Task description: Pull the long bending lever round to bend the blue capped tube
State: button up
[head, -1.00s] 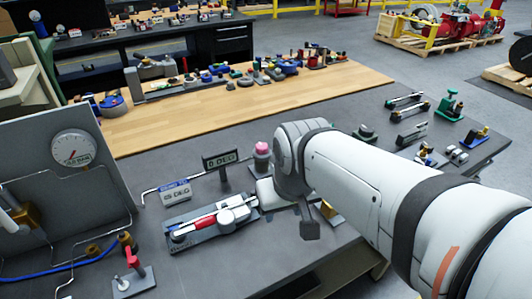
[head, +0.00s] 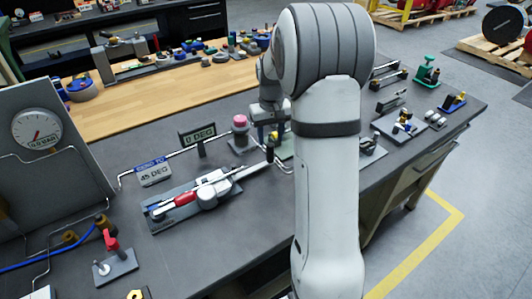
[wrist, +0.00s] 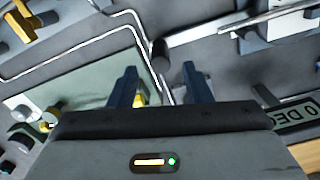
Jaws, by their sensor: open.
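The tube bender (head: 195,203) lies on the grey bench in the head view, with a red grip (head: 186,197). Its long lever (head: 250,170) runs right and back to an upright black knob (head: 270,149). My gripper (head: 272,132) points down near the knob, partly hidden by my arm. In the wrist view my gripper (wrist: 162,88) is open and empty; the black knob (wrist: 160,57) stands just ahead, between the fingers' lines, apparently not gripped.
A "0 DEG" display (head: 197,135) and a "BEND TO 45 DEG" sign (head: 153,172) stand behind the bender. A pink-topped fitting (head: 240,133) is close left of my gripper. Bent metal tubing (wrist: 75,68) runs near the fingers.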

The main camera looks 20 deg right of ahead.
aim_at(271, 153)
notch_tip(271, 153, down, 8)
jog(key=shift+r+p, duration=0.15)
jog(key=shift+p, duration=0.25)
jog(key=shift+c, duration=0.5)
